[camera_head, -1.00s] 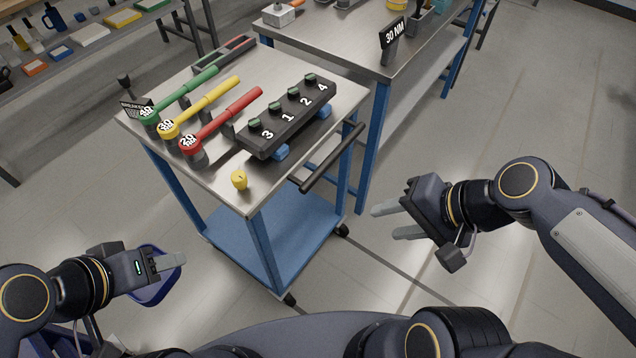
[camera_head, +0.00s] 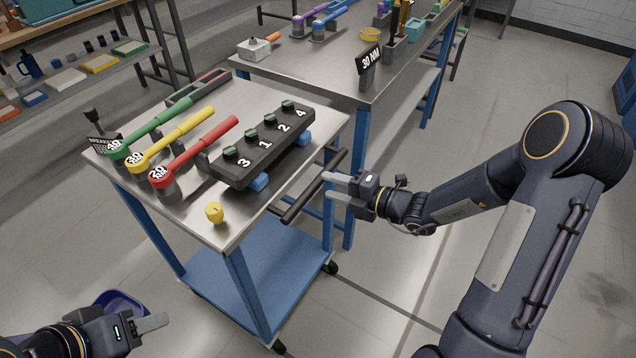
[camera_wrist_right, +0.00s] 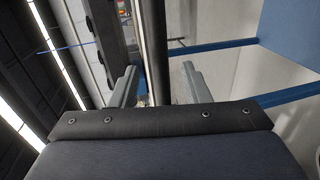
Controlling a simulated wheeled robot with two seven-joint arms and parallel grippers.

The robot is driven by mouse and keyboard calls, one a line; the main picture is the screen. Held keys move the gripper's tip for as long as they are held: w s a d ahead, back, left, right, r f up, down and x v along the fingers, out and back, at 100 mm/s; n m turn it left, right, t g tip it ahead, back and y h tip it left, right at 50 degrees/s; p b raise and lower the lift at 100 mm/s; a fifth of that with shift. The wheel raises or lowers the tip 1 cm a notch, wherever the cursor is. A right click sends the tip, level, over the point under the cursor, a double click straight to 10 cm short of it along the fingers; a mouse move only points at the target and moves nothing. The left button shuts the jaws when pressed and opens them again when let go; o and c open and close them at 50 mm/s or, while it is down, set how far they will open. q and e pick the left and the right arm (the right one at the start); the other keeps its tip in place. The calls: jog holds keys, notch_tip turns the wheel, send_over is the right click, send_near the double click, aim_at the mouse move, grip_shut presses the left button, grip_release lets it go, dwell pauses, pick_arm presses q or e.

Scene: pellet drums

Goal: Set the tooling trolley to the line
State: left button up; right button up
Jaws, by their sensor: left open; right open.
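The tooling trolley (camera_head: 262,262) has a steel top, blue legs, a blue lower shelf and casters. Its black handle bar (camera_head: 312,190) runs along the right side of the top. My right gripper (camera_head: 334,187) is open at that bar, its fingers pointing left. In the right wrist view the bar (camera_wrist_right: 155,45) passes between the open fingers (camera_wrist_right: 158,85); contact cannot be told. My left gripper (camera_head: 150,323) is open and empty at the lower left, away from the trolley. A dark line (camera_head: 385,300) crosses the floor right of the trolley.
Green, yellow and red torque wrenches (camera_head: 200,150), a black numbered block (camera_head: 262,150) and a yellow knob (camera_head: 214,212) are on the trolley top. A steel bench (camera_head: 310,75) with a "30 NM" sign (camera_head: 369,62) stands close behind. A blue bin (camera_head: 122,300) is at lower left.

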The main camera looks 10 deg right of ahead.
aim_at(322, 184)
jog(key=shift+x, duration=2.4)
jog(key=shift+c, duration=0.3)
grip_shut()
